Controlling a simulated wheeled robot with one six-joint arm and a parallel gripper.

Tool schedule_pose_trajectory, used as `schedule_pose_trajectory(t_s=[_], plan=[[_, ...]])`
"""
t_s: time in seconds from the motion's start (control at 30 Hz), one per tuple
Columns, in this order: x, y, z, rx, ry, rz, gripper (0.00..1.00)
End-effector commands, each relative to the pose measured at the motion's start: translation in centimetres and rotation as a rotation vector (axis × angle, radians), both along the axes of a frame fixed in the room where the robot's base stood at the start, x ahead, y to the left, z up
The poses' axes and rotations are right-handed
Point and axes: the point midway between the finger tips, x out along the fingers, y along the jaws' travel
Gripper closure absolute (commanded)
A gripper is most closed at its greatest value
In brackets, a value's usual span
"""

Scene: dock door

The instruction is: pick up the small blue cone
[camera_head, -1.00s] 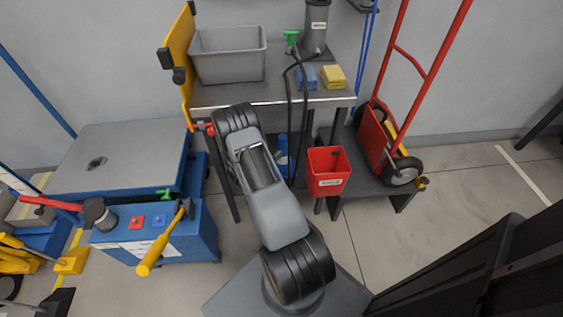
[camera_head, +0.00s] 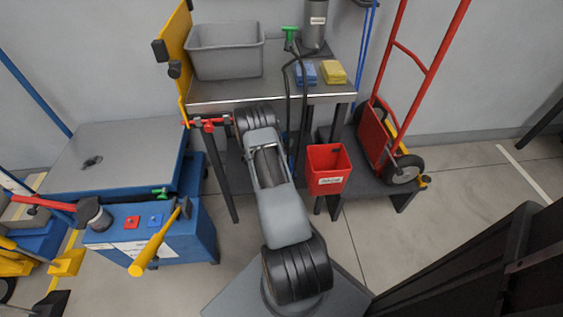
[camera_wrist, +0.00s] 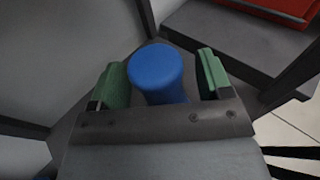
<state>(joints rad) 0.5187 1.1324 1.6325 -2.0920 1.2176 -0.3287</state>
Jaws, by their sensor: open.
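The small blue cone (camera_wrist: 158,72) stands between the two green fingers of my gripper (camera_wrist: 162,78) in the wrist view. Its rounded top faces the camera, and its lower part is hidden behind the gripper's grey body. My gripper is open, with a finger on each side of the cone. A gap shows on the right side; on the left the finger is close, and I cannot tell if it touches. In the head view my arm hides the gripper and most or all of the cone under the workbench.
The workbench (camera_head: 215,100) carries a grey bin (camera_head: 228,60), blue and yellow sponges and a hanging hose. A red bucket (camera_head: 328,168) is right of my arm, with a red hand truck (camera_head: 385,140) beyond. A blue lift cart (camera_head: 150,235) stands left. Table legs are close to my arm.

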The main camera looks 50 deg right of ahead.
Motion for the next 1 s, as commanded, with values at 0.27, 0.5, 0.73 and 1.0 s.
schedule_pose_trajectory(t_s=[0.27, 0.5, 0.73, 1.0], plan=[[0.0, 0.04, 0.06, 0.0, 0.0, 0.0, 0.42], [0.0, 0.05, 0.06, 0.0, 0.0, 0.0, 0.65], [0.0, 0.05, 0.06, 0.0, 0.0, 0.0, 0.87], [0.03, 0.04, 0.14, -0.002, -0.001, 0.0, 1.0]])
